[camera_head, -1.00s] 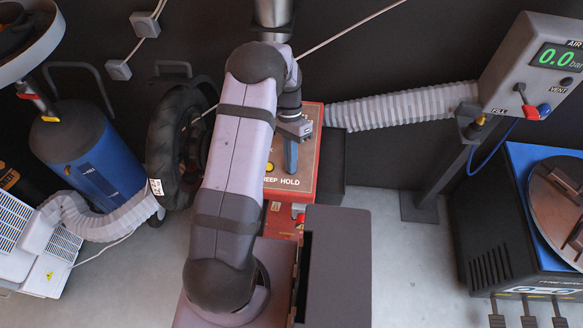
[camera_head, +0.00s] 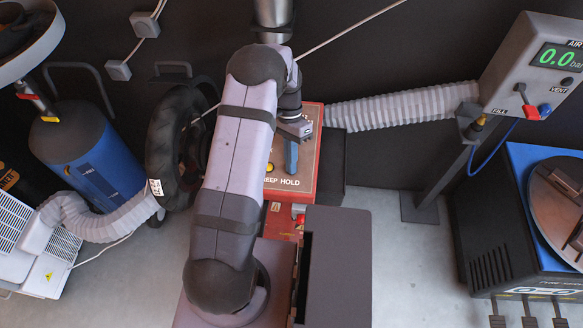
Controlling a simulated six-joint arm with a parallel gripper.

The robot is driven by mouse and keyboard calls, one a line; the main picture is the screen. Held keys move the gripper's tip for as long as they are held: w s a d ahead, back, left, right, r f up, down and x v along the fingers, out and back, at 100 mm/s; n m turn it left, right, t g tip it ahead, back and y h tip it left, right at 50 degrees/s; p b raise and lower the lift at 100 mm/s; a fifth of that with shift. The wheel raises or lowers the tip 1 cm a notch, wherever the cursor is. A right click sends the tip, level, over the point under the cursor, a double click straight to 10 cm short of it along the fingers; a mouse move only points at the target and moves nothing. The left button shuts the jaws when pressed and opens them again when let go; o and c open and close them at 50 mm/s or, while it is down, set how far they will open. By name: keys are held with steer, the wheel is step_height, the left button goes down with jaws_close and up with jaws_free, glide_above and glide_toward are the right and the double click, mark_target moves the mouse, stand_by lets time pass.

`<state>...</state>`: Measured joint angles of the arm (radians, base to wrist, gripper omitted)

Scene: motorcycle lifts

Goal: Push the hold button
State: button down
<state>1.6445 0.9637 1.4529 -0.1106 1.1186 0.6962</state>
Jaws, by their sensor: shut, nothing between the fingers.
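The hold control is on the tan top panel (camera_head: 303,170) of a red box, with the label "HOLD" (camera_head: 290,183) printed along its front. My gripper (camera_head: 291,168) is shut and empty. Its blue fingers point down over the panel, just right of the yellow button and behind the label. I cannot tell whether the fingertips touch the panel. The left part of the panel is hidden behind my arm.
A black tyre (camera_head: 178,145) stands left of the red box. A blue cylinder (camera_head: 90,160) stands at left.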

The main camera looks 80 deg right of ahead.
mark_target(290, 180)
steer(key=shift+a+r, duration=0.15)
steer(key=shift+r, duration=0.15)
step_height(290, 180, up, 6)
steer(key=a+p, duration=0.2)
steer(key=p, duration=0.3)
steer(key=shift+a+f+p, duration=0.15)
steer(key=shift+f+p, duration=0.05)
steer(key=shift+p, duration=0.15)
stand_by(0.5)
